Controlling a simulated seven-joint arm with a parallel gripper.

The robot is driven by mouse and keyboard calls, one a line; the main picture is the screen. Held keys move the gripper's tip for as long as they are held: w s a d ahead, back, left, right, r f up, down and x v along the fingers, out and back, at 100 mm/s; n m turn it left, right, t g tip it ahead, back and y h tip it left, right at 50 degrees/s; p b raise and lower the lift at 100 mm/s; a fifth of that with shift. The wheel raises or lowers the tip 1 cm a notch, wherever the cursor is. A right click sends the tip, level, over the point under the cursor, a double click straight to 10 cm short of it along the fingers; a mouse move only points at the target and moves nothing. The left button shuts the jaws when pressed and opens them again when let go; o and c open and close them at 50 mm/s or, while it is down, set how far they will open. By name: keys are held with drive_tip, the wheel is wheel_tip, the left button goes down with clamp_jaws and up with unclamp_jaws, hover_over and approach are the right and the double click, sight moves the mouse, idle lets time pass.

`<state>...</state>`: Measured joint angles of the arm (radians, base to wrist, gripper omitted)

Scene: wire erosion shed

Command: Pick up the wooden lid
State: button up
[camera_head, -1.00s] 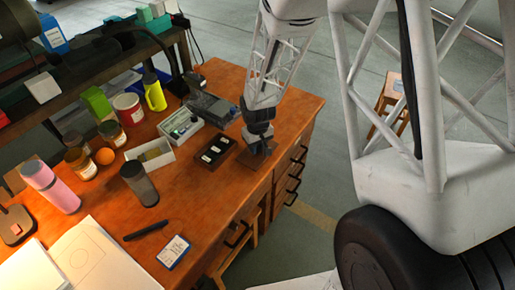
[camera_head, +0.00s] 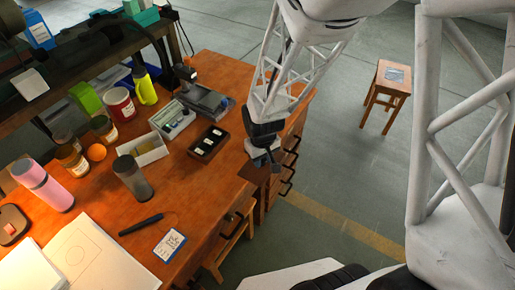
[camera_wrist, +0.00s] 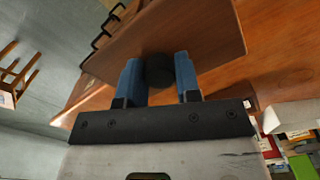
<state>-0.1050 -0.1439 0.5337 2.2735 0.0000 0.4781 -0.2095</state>
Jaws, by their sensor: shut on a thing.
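The wooden lid fills the upper middle of the wrist view (camera_wrist: 205,28) as a flat brown panel with a dark round knob (camera_wrist: 159,70). My gripper (camera_wrist: 158,80) has its two blue fingers on either side of the knob and is shut on it. In the head view my gripper (camera_head: 268,158) is at the right edge of the desk, to the right of a dark open box (camera_head: 208,143) with small pale pieces inside. The lid is hard to make out there against the similarly coloured desk.
The wooden desk (camera_head: 205,195) carries a grey tumbler (camera_head: 133,178), a white tray (camera_head: 143,150), a black pen (camera_head: 141,224) and a card (camera_head: 170,244). Jars and bottles stand at the left. A wooden stool (camera_head: 388,88) stands on the open floor at right.

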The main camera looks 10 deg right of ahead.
sight(265, 172)
drive_tip(key=shift+s+d+r, duration=0.1)
drive_tip(key=shift+s, duration=0.8)
drive_tip(key=shift+s+d+r, duration=0.1)
drive_tip(key=shift+s, duration=0.75)
drive_tip(key=w+a+r+n, duration=0.2)
drive_tip(key=w+a+n, duration=0.1)
drive_tip(key=w+a, duration=0.5)
drive_tip(key=w+a+r+n, duration=0.3)
drive_tip(key=w+a, duration=0.5)
drive_tip(key=w, duration=0.3)
drive_tip(key=shift+a+r, duration=0.15)
drive_tip(key=shift+a, duration=0.05)
drive_tip(key=shift+s, duration=0.1)
drive_tip(key=shift+f, duration=3.15)
drive_tip(key=shift+f, duration=0.25)
